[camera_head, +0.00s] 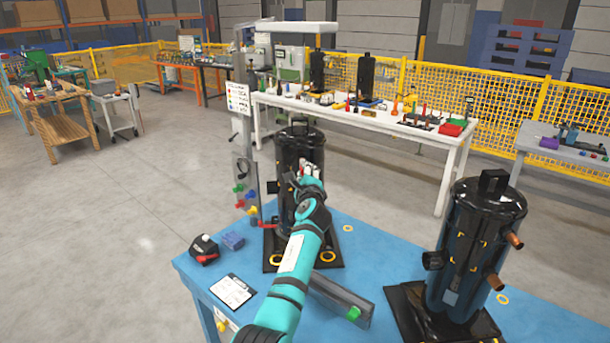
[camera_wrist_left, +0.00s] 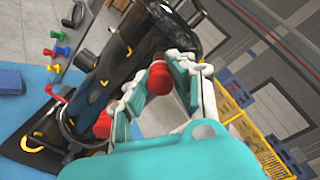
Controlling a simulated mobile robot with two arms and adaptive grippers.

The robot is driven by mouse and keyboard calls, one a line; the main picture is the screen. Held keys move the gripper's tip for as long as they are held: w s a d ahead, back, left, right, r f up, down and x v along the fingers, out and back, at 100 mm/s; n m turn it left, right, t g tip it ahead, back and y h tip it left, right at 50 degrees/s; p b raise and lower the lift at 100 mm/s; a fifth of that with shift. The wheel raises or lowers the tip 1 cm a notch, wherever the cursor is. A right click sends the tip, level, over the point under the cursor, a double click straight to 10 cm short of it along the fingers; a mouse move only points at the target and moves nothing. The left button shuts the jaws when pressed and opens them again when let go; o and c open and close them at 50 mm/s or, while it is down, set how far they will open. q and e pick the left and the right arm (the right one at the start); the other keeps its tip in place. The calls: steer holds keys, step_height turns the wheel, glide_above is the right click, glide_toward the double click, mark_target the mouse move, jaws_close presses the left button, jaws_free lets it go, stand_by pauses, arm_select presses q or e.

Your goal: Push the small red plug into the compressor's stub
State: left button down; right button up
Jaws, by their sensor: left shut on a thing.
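The near-left black compressor (camera_head: 299,150) stands upright on a dark base on the blue pallet table (camera_head: 200,275). My left arm reaches across its front, and my left gripper (camera_head: 309,178) is at its upper right side. In the left wrist view the gripper (camera_wrist_left: 168,92) is shut on the small red plug (camera_wrist_left: 158,78), close to the compressor's dark body (camera_wrist_left: 125,55). A second red piece (camera_wrist_left: 102,125) shows beside the left finger. I cannot make out the stub or whether the plug touches it; fingers and arm hide that area. My right gripper is in neither view.
A black-and-red tool (camera_head: 203,249), a blue block (camera_head: 232,240), a printed card (camera_head: 232,291) and a grey bar (camera_head: 338,298) lie on the table. A post with coloured plugs (camera_head: 244,170) stands behind.

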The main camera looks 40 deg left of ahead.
arm_select(q)
steer(key=shift+w+a+b, duration=0.45)
steer(key=shift+w+b, duration=0.1)
steer(key=shift+w, duration=0.05)
stand_by(0.4)
steer(key=c, duration=1.1)
jaws_free()
steer(key=shift+o, duration=0.2)
